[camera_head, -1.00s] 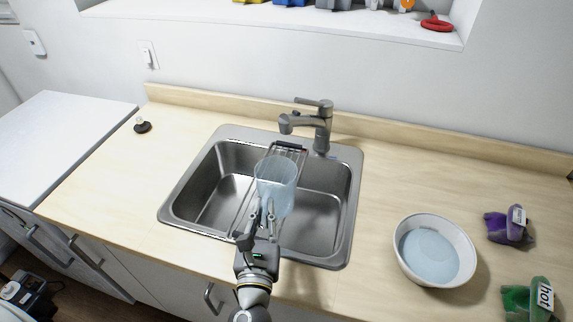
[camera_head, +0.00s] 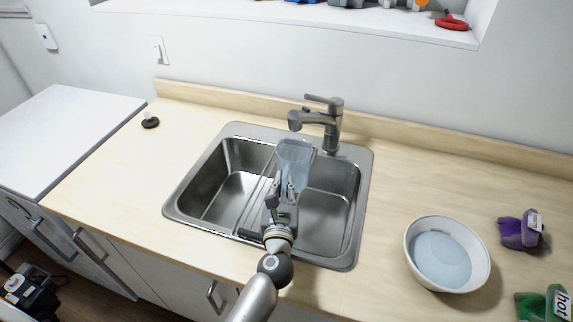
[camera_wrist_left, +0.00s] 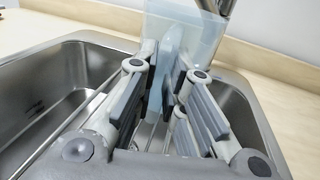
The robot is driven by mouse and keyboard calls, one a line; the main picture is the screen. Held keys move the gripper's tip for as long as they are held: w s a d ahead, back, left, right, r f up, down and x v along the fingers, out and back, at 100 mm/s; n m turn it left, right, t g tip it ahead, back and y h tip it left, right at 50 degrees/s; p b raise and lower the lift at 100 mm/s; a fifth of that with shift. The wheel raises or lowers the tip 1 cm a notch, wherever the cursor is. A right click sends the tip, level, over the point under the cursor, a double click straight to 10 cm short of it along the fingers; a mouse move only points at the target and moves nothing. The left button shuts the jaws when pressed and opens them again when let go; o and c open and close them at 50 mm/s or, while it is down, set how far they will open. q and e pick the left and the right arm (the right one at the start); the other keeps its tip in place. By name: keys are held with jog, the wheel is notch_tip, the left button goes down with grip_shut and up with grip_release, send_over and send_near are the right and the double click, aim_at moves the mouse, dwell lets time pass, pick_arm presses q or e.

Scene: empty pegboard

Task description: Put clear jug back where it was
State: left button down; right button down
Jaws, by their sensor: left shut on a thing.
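The clear jug (camera_head: 294,154) is pale blue and see-through. It is over the sink's middle, just in front of the faucet. My left gripper (camera_head: 290,188) is shut on the jug from the near side, and the jug looks about upright. In the left wrist view the jug (camera_wrist_left: 200,35) stands beyond the fingers, with a pale blue part (camera_wrist_left: 168,62) between them. The lower part of the jug is hidden by my gripper, and I cannot tell whether it touches the rack beneath. My right gripper does not show.
The steel double sink (camera_head: 190,205) has a rack across its middle and a grey faucet (camera_head: 322,120) behind. A white bowl (camera_head: 478,262), a purple item (camera_head: 520,231) and a green item (camera_head: 538,306) stand at right. A dark stopper (camera_head: 150,122) lies at left.

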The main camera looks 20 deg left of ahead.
aim_at(286, 165)
pick_arm(q)
jog(key=x, duration=0.6)
jog(key=shift+w+r, duration=0.15)
jog(key=shift+w, duration=0.2)
jog(key=shift+w+a+f, duration=0.15)
jog(key=shift+w+f, duration=0.15)
jog(key=shift+f, duration=0.7)
jog(key=shift+r, duration=0.1)
jog(key=shift+s, duration=0.1)
